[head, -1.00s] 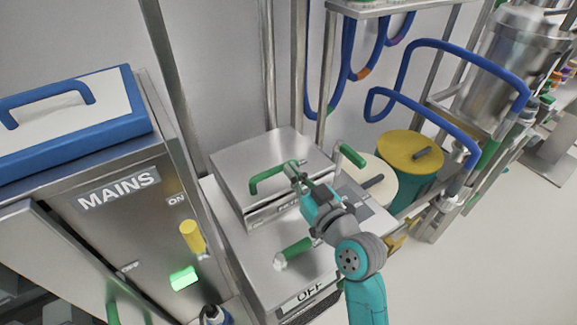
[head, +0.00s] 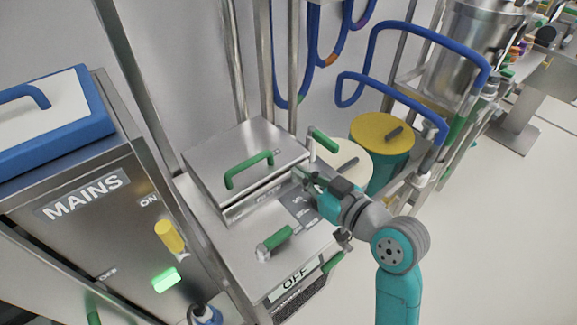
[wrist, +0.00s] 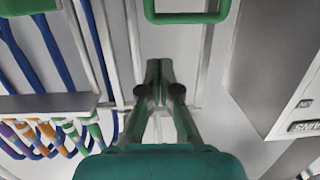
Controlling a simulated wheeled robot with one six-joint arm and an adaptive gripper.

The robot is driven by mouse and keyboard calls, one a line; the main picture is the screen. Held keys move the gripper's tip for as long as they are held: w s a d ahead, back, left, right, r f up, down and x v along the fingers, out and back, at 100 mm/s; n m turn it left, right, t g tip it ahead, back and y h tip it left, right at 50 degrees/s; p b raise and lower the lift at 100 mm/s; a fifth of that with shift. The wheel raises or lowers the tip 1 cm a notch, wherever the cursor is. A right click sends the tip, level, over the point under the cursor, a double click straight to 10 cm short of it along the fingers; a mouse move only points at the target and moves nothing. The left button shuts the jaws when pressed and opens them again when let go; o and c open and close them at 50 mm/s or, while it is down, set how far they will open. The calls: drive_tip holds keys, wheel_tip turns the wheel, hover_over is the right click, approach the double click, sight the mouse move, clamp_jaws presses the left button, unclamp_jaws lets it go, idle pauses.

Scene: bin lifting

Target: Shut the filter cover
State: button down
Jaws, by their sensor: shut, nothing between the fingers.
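The filter cover (head: 235,152) is a flat steel lid with a green handle (head: 249,169) near its front edge, on a steel cabinet. It lies nearly level; a dark line shows under its front edge, and I cannot tell whether it is fully seated. My gripper (head: 301,175) is shut and empty, at the right front corner of the cover, apart from the handle. I cannot tell whether it touches the lid edge. In the wrist view the closed fingers (wrist: 159,70) point ahead, with the green handle (wrist: 187,17) beyond and to the right.
A green lever (head: 323,140) stands right of the cover, and another green-handled knob (head: 275,238) sits in front above the OFF label. The MAINS cabinet (head: 85,225) is at left. Open floor lies at lower right.

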drive_tip(key=w+a+f+g+h, duration=0.1)
drive_tip(key=w+a+f, duration=0.1)
drive_tip(key=w+f, duration=0.3)
drive_tip(key=shift+w+a+f+m+h, duration=0.15)
drive_tip(key=shift+w+f+m+h, duration=0.15)
drive_tip(key=shift+w, duration=1.45)
